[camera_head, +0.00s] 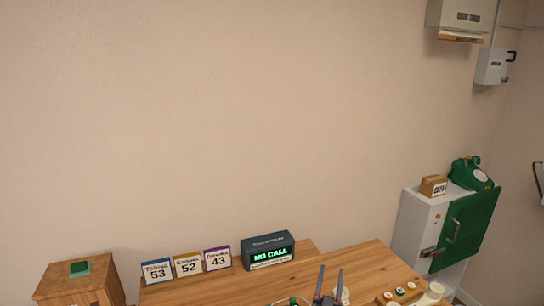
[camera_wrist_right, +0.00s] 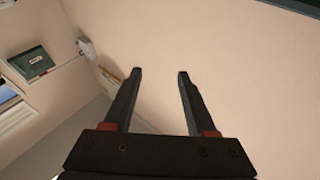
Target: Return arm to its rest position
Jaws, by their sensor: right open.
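My right gripper (camera_head: 330,284) shows at the bottom of the head view, in front of the wooden table (camera_head: 215,287). Its two dark fingers are apart with nothing between them. In the right wrist view the open fingers (camera_wrist_right: 158,76) point toward a bare beige wall (camera_wrist_right: 240,70). My left gripper is not in the head view. The display box (camera_head: 268,251) reads "NO CALL" in green and stands behind the right gripper. Three number cards, such as the one marked 52 (camera_head: 187,265), stand to its left. A green dial phone (camera_head: 473,174) rests on the cabinet at the right.
A wooden box (camera_head: 80,290) with a green top piece stands at the left. Small round items (camera_head: 400,291) and a pale cup (camera_head: 436,290) are near the table's right side. The white cabinet (camera_head: 413,228) has a green door (camera_head: 467,228). Grey boxes hang on the wall at upper right.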

